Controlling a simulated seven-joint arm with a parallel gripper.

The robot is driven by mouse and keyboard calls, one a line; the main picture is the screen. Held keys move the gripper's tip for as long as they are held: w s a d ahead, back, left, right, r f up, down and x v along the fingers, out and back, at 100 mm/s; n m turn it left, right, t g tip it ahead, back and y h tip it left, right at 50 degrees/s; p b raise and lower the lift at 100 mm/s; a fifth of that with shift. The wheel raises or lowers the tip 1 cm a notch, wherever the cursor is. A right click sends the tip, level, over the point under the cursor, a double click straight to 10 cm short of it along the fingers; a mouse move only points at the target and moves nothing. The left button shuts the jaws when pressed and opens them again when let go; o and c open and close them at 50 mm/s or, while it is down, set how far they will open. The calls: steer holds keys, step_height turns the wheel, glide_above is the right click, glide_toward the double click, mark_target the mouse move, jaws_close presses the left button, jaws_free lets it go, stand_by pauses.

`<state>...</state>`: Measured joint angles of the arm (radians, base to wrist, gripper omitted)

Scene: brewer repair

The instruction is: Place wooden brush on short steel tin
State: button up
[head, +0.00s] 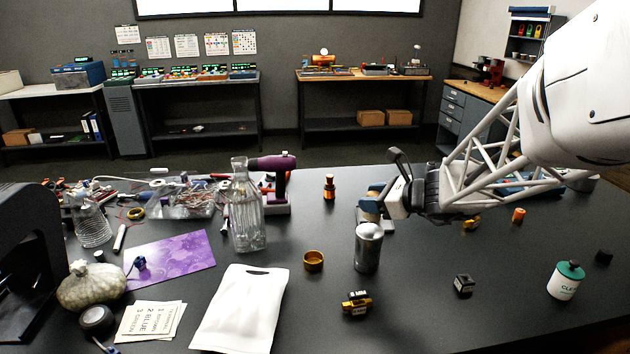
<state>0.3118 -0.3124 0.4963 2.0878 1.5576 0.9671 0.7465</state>
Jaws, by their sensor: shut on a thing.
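A steel cylinder (368,252) with a pale rounded top stands upright at the middle right of the table. It is the only steel tin-like thing I can make out, and I cannot tell whether it is the short steel tin. My gripper (372,207) is just above and behind its top in this view, pointing left and down. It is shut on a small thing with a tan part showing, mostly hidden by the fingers. This may be the wooden brush, but I cannot tell its shape. I cannot tell whether the held thing touches the cylinder.
A brass ring-shaped tin (313,261) stands left of the cylinder. A black-and-gold part (357,304) lies in front, and a dark cube (464,284) lies to the right. A glass bottle (248,210) and a white bag (240,308) are farther left.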

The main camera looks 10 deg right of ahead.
steer(key=shift+f, duration=1.95)
steer(key=shift+f, duration=0.15)
steer(key=o, duration=0.9)
steer(key=shift+o, duration=0.2)
steer(key=v, duration=1.2)
steer(key=shift+a, duration=0.1)
